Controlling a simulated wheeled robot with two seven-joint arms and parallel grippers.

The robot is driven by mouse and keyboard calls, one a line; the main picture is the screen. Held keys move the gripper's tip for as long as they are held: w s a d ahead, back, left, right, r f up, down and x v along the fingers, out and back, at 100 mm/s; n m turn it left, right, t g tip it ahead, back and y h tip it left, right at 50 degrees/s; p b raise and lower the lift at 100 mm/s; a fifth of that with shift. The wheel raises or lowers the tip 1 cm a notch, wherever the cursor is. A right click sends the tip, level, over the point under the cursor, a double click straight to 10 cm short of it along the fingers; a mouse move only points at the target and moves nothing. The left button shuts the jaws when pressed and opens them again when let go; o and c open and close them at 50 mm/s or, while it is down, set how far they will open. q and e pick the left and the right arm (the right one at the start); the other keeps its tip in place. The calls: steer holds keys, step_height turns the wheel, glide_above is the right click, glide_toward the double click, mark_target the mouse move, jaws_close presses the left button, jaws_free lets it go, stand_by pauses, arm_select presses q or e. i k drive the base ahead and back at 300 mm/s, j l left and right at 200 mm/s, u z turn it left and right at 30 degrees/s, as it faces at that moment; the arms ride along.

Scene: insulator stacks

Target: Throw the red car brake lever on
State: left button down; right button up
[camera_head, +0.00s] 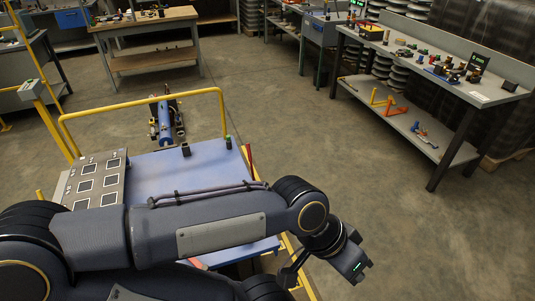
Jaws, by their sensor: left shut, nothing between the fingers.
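A slim red lever (249,157) stands at the right edge of the blue-topped cart (205,165), beside the yellow rail. Only its upper part shows clearly; my left arm crosses in front of the cart and hides what is lower down. My left gripper (289,277) is at the bottom, right of the cart and close to its yellow side frame. It is shut and empty, well below the visible red part in the picture and apart from it. Whether it touches the frame I cannot tell. My right gripper is not in view.
A yellow hoop rail (142,104) rises at the cart's far side, with a blue cylinder (164,122) beyond it. A grey panel (97,178) is on the cart's left. A workbench (430,68) with parts stands at right. The floor (400,230) to the right is clear.

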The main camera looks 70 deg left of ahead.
mark_target(249, 146)
steer(key=i+u, duration=0.5)
steer(key=i+l+u, duration=0.3)
steer(key=i+u, duration=0.2)
steer(key=i+j+u, duration=0.2)
steer(key=i+u, duration=1.05)
steer(key=i+j+u, duration=0.15)
steer(key=i, duration=0.25)
